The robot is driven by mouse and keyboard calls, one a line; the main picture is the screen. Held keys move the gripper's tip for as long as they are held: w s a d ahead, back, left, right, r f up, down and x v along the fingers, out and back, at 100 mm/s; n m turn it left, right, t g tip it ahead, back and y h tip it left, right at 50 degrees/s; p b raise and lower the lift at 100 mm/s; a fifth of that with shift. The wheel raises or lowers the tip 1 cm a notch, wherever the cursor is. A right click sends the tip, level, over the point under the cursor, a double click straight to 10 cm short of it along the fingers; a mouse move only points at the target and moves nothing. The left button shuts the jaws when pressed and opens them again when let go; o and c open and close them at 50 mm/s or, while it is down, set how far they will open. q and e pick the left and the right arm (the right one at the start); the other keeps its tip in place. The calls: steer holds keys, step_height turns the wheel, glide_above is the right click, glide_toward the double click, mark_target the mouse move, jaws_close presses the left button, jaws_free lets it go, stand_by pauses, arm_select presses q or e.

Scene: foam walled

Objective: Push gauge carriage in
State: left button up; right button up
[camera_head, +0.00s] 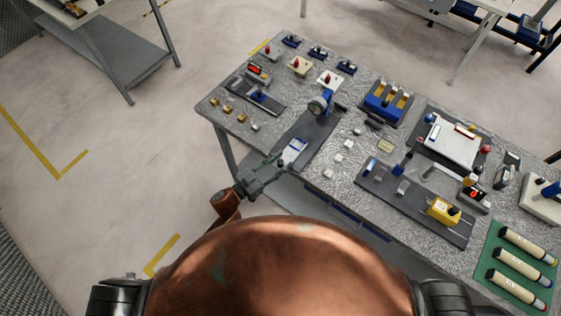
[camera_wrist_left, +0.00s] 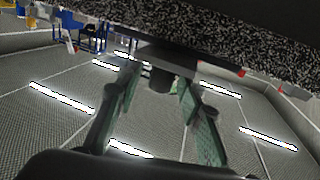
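The gauge fixture has a round blue dial gauge (camera_head: 320,104) standing on a dark base plate. Its carriage (camera_head: 293,150), with a white and blue top, sits at the plate's end by the table's near edge. My left gripper (camera_head: 279,164) is right at that end, just off the table edge. In the left wrist view its two green fingers (camera_wrist_left: 161,88) stand apart, with a short dark knob (camera_wrist_left: 160,79) between their tips. I see a gap beside the knob; firm contact cannot be made out. My right gripper is not in view.
The grey speckled table (camera_head: 345,187) is crowded. A dark plate with a yellow block (camera_head: 443,210) lies to the right, and a slide fixture with a blue part (camera_head: 258,95) to the left. The green tray (camera_head: 491,255) holds several cylinders. The floor left of the table is clear.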

arm_select(q)
jaws_close()
stand_by(0.5)
